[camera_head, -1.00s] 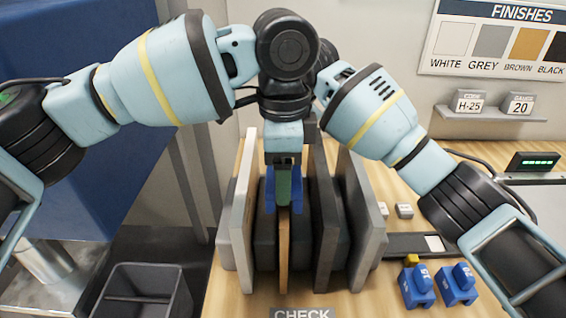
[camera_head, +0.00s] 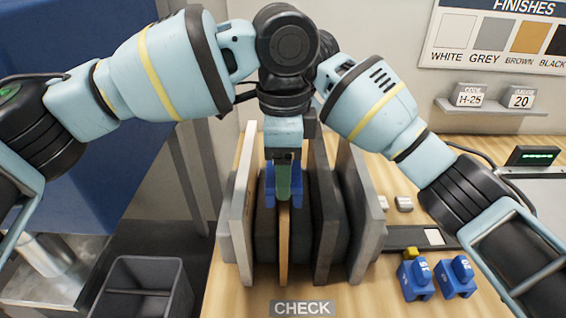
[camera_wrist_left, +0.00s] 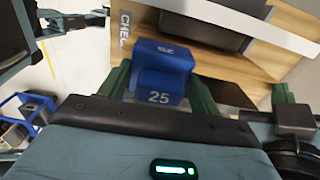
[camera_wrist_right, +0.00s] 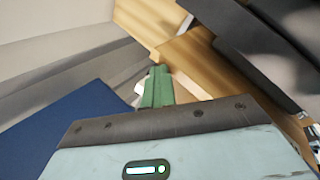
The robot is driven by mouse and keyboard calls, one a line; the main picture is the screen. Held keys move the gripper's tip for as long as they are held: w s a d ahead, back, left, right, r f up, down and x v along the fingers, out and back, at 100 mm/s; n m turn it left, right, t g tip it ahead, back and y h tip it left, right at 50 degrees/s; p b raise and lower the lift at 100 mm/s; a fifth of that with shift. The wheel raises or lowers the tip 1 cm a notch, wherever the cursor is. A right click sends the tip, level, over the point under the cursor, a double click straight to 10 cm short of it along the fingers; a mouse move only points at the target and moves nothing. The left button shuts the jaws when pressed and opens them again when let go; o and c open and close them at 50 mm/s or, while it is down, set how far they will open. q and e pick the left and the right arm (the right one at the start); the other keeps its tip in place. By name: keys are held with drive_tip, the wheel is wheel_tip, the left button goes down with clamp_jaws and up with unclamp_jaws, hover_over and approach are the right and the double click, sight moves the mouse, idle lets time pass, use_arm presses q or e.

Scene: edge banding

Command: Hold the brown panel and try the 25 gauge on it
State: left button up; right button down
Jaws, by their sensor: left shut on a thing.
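The brown panel (camera_head: 284,255) stands on edge in the middle of a row of panels, its narrow edge facing me. My left gripper (camera_head: 283,182) is above and at that edge. It is shut on the blue 25 gauge (camera_wrist_left: 160,84), whose number shows between the green fingers in the left wrist view. In the head view the gauge shows as blue on both sides of the green finger. Whether the gauge touches the panel is unclear. My right gripper (camera_wrist_right: 157,86) shows green fingers close together in its wrist view; what lies between them is hidden. The head view hides it behind the arms.
White (camera_head: 240,215), dark grey (camera_head: 326,240) and light grey panels (camera_head: 370,240) stand close beside the brown one. Two blue gauges (camera_head: 415,282) (camera_head: 458,278) sit at the right. A small shelf (camera_head: 490,108) shows H-25 and 20. A grey bin (camera_head: 140,285) is at left.

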use_arm(q)
drive_tip(key=shift+f, duration=0.65)
idle(0.5)
drive_tip(key=o, duration=1.1)
drive_tip(key=shift+o, duration=0.2)
drive_tip(key=shift+r, duration=4)
